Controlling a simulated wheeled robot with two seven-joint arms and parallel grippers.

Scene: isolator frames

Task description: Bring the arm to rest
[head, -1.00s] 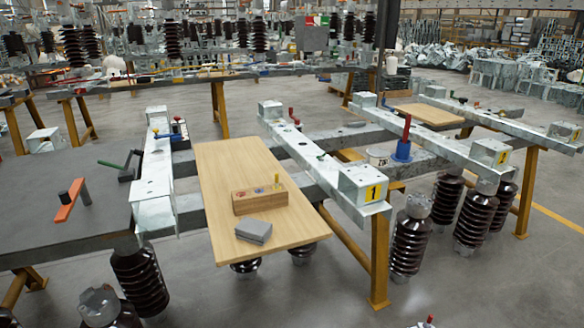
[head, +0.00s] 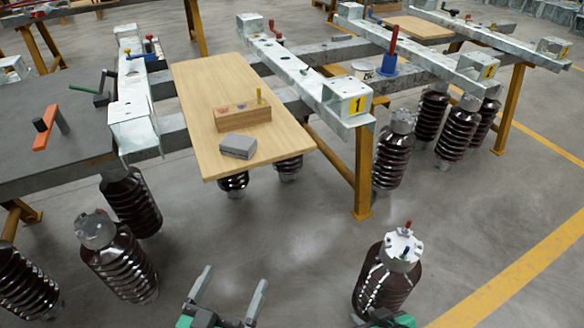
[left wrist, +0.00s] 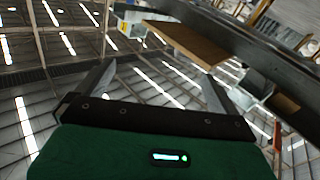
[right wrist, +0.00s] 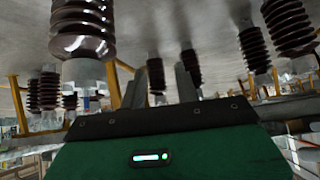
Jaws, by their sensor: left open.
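My left gripper (head: 228,290) reaches up into the bottom middle of the head view. Its two grey fingers are wide apart, with nothing between them. They also show spread in the left wrist view (left wrist: 155,85). My right gripper is mostly cut off at the bottom edge of the head view, below a brown ribbed insulator (head: 385,285) with red and blue pins on top. In the right wrist view its fingers (right wrist: 168,82) stand near each other with a narrow gap. I see nothing held there, but how far it is open is unclear.
A wooden board (head: 205,95) holds a wooden block (head: 240,119) and a grey box (head: 238,146). A dark table (head: 50,135) is at left. Several insulators hang below the steel beams (head: 300,75). Grey floor (head: 290,235) is clear between board and left gripper.

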